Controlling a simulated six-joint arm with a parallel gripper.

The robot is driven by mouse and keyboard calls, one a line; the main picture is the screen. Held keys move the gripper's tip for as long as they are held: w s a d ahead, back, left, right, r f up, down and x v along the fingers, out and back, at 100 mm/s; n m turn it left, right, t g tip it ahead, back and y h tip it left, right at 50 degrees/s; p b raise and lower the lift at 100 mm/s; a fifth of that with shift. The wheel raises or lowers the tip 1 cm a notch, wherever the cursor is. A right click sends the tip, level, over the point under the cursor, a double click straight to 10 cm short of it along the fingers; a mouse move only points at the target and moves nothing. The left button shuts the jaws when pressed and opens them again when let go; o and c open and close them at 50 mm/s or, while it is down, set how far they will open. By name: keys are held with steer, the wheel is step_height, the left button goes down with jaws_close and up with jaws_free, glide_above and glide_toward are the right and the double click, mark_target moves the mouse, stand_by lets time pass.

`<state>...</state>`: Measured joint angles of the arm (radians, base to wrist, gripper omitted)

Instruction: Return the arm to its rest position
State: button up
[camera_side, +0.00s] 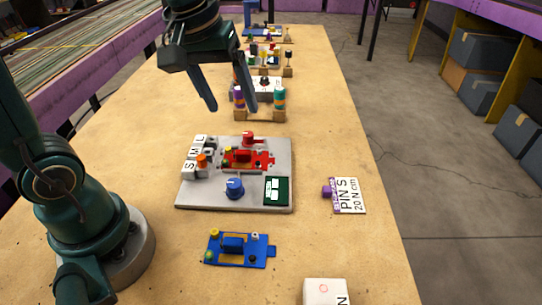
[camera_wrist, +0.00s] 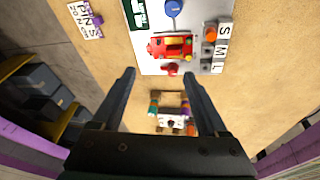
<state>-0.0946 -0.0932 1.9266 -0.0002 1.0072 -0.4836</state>
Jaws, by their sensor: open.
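My gripper (camera_side: 228,103) is open and empty, raised above the wooden table (camera_side: 130,150). In the side view it hangs past the far edge of the grey board, in front of the small stand with purple and teal posts. In the wrist view its two fingers (camera_wrist: 160,85) are spread apart with nothing between the tips. The grey board (camera_side: 205,199) carries a red piece (camera_side: 245,158), a blue knob (camera_side: 235,187), a dark green display and blocks lettered S, M, L. The red piece also shows in the wrist view (camera_wrist: 170,46).
A blue piece (camera_side: 238,250) lies in front of the board. A "PIN S 20 N cm" card (camera_side: 350,195) lies at the right with a purple part beside it. A white block (camera_side: 326,292) is at the front edge. The post stand (camera_side: 259,115) and further stations line the back.

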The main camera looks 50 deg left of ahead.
steer(key=s+d+f+m+t, duration=0.1)
steer(key=s+d+m+t, duration=0.1)
steer(key=s+m, duration=0.4)
steer(key=s, duration=0.4)
steer(key=shift+s+d+f+m, duration=0.15)
steer(key=shift+d+f+m, duration=0.05)
steer(key=shift+m, duration=0.1)
stand_by(0.8)
